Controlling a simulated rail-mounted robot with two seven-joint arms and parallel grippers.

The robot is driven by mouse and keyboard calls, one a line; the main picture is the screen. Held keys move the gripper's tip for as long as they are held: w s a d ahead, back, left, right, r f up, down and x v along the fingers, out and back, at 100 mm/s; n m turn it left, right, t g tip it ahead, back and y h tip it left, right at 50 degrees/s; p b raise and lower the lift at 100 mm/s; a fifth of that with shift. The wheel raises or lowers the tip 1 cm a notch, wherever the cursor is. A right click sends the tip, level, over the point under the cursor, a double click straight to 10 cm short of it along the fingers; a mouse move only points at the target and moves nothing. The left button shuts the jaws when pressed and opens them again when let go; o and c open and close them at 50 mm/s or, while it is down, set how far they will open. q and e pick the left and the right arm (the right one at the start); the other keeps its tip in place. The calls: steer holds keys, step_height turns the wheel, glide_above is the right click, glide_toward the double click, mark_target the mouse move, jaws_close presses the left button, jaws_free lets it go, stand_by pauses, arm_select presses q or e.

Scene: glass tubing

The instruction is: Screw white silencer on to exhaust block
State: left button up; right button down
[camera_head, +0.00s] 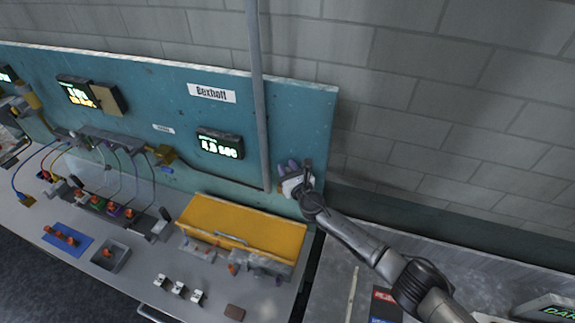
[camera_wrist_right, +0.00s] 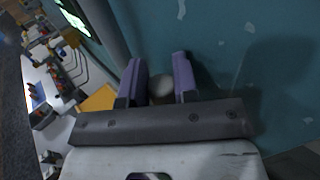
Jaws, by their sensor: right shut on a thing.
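My right gripper (camera_head: 286,168) is at the right end of the teal panel, just right of the foot of the grey vertical pipe. In the right wrist view its two purple fingers (camera_wrist_right: 160,78) stand on either side of a pale rounded piece (camera_wrist_right: 162,90), which looks like the white silencer, and are shut on it. Only its rounded end shows. The gripper faces the teal panel. I cannot make out the exhaust block for certain; the gripper may hide it. My left gripper is not in view.
The teal panel (camera_head: 311,120) carries a "Exhaust"-like sign (camera_head: 211,93) and a lit display (camera_head: 220,144). The grey vertical pipe (camera_head: 258,100) runs close to the gripper. Below are a yellow bin (camera_head: 240,222), small white-topped parts (camera_head: 179,288) and a blue mat (camera_head: 68,238).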

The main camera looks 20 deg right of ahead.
steer(key=shift+s+f+m+h+p, duration=0.1)
steer(key=shift+f+m+h+p, duration=0.1)
steer(key=shift+m+h+p, duration=0.4)
steer(key=shift+s+f+m+h+p, duration=0.15)
steer(key=shift+m+h, duration=0.25)
steer(key=shift+h, duration=0.5)
steer(key=shift+w+f+m+g+h, duration=0.1)
steer(key=shift+m+g+h, duration=0.2)
steer(key=shift+m+h, duration=0.6)
steer(key=shift+h, duration=0.7)
steer(key=shift+f, duration=0.1)
steer(key=c, duration=1.2)
jaws_free()
steer(key=shift+o, duration=2)
steer(key=shift+r, duration=0.3)
